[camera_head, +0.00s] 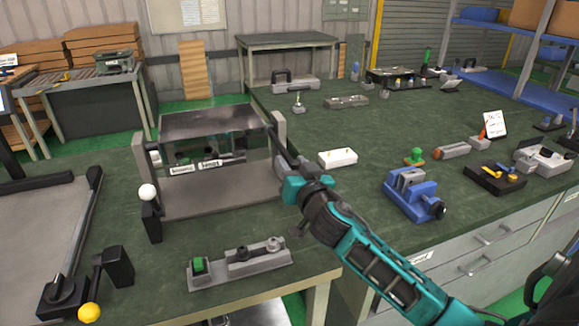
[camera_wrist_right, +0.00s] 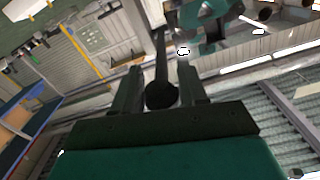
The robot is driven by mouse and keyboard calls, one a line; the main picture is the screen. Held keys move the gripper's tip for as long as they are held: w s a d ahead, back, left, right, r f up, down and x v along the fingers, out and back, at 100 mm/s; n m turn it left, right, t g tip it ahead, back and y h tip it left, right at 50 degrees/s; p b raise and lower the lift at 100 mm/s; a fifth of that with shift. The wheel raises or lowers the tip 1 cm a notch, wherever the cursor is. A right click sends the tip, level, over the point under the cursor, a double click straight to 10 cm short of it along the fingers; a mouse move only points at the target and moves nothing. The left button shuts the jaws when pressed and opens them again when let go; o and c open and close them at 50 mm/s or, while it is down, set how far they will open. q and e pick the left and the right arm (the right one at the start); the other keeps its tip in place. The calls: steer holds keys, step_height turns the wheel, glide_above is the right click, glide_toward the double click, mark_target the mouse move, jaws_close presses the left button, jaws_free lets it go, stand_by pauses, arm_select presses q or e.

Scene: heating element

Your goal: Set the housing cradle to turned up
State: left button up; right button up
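A framed grey stand with a dark, glossy upper panel (camera_head: 212,120), apparently the housing cradle, stands on the green bench at centre left. In the right wrist view, a dark ball-ended lever (camera_wrist_right: 161,95) sits between the two fingers (camera_wrist_right: 160,88). I cannot tell whether they touch the ball. My left gripper is not in view.
A white-ball lever (camera_head: 148,192) is at the stand's left. A grey block with a green button (camera_head: 198,266) lies in front. A white block (camera_head: 338,157) and a blue fixture (camera_head: 412,195) stand to the right. The bench behind the white block is mostly clear.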

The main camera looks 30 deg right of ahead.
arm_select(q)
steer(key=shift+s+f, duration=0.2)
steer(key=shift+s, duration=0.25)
arm_select(e)
steer(key=v, duration=0.3)
steer(key=shift+s+a+r, duration=0.1)
steer(key=shift+s+r, duration=0.05)
steer(key=shift+s, duration=0.25)
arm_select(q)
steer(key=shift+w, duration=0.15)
